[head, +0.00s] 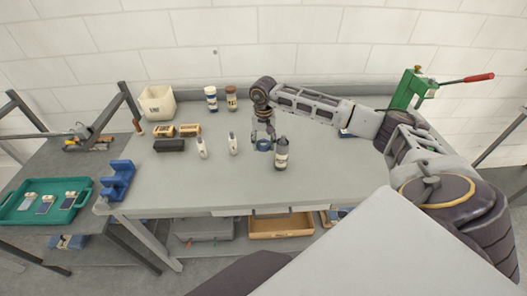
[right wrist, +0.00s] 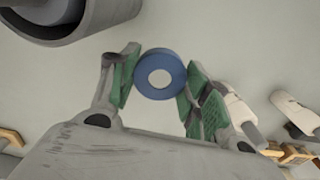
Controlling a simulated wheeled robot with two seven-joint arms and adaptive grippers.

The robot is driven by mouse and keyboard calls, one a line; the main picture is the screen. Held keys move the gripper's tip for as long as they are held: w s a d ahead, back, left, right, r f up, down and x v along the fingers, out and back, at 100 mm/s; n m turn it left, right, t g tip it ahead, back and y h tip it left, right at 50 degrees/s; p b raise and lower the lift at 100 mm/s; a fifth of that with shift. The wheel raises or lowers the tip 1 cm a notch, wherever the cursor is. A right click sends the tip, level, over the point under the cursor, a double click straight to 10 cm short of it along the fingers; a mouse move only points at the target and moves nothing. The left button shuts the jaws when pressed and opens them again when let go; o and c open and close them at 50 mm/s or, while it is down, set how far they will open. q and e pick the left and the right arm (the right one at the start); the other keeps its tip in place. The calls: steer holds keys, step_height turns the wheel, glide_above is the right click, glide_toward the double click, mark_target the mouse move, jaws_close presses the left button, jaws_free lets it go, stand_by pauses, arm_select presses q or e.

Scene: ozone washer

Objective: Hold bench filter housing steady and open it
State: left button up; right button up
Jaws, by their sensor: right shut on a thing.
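My right gripper (head: 263,136) reaches down over the middle of the bench. In the head view the blue ring (head: 264,145) is low, close to the bench top. A dark grey bottle-shaped cylinder with a pale label (head: 281,154) stands upright just right of the gripper. A large grey cylinder end (right wrist: 70,18) fills the upper left of the right wrist view. No label shows which thing is the filter housing. My left gripper is out of view.
Two white bottles (head: 233,144) stand left of the gripper, near small wooden-looking boxes and a black block (head: 169,145). A white bin (head: 157,103) and two capped jars stand behind. A green press (head: 410,88) is at the back right. The front bench top (head: 190,187) is clear.

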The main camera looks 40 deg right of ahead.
mark_target(263, 157)
steer(key=shift+f, duration=0.75)
steer(key=shift+f+p, duration=0.45)
steer(key=shift+f, duration=1.45)
steer(key=shift+f, duration=0.15)
steer(key=o, duration=1.1)
steer(key=shift+r, duration=0.2)
